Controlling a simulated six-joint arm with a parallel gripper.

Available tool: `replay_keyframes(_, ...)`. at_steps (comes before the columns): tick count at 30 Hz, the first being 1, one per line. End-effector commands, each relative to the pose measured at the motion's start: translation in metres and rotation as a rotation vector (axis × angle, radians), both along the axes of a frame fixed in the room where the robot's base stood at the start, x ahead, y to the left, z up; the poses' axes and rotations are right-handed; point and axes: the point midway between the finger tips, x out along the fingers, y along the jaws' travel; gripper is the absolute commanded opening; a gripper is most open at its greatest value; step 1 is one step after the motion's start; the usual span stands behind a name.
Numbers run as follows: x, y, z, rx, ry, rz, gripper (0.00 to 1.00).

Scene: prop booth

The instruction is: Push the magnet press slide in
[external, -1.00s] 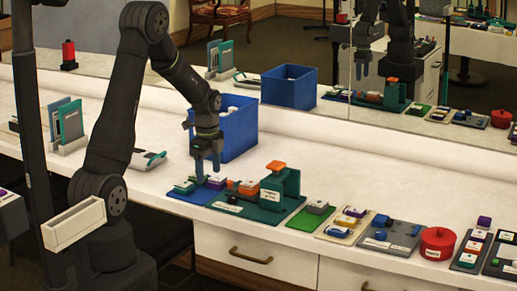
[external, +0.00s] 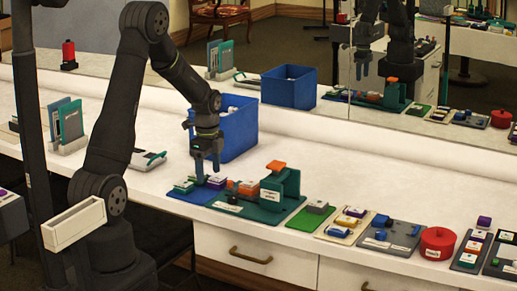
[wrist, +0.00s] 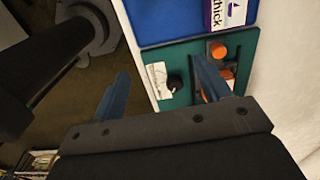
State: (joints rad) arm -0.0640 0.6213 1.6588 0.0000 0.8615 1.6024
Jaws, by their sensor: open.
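The magnet press (external: 285,187) is a teal block with an orange top, on a dark green base plate. An orange slide piece (external: 248,187) lies on the plate, left of the block and apart from it. My gripper (external: 208,173) points down, open and empty, left of the orange piece, above the neighbouring blue mat (external: 190,195). In the wrist view my gripper (wrist: 163,88) has its fingers apart. The teal plate (wrist: 180,55) shows there with an orange round part (wrist: 218,51), a white label and a dark knob. The right finger hides part of the plate.
A blue bin (external: 238,135) stands behind my gripper. A green mat (external: 310,217), several trays of small blocks and a red round container (external: 437,244) line the counter to the right. The counter behind the row is mostly clear. A mirror runs along the back.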

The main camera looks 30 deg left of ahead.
Motion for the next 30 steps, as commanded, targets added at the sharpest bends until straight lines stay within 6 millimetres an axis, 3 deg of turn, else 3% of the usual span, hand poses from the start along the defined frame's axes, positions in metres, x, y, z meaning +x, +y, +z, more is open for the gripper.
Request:
replay_keyframes(4, 0.0, 0.0, 0.0, 0.0, 0.0, 0.0, 0.66)
replay_keyframes(10, 0.015, -0.002, 0.014, 0.0, -0.004, -0.102, 0.27)
replay_keyframes(18, 0.063, -0.012, 0.076, 0.001, -0.005, -0.535, 0.27)
replay_keyframes(22, 0.077, -0.017, 0.101, 0.001, -0.003, -0.703, 0.27)
replay_keyframes(26, 0.084, -0.019, 0.115, 0.0, -0.001, -0.795, 0.27)
replay_keyframes(30, 0.085, -0.02, 0.112, -0.001, 0.001, -0.822, 0.27)
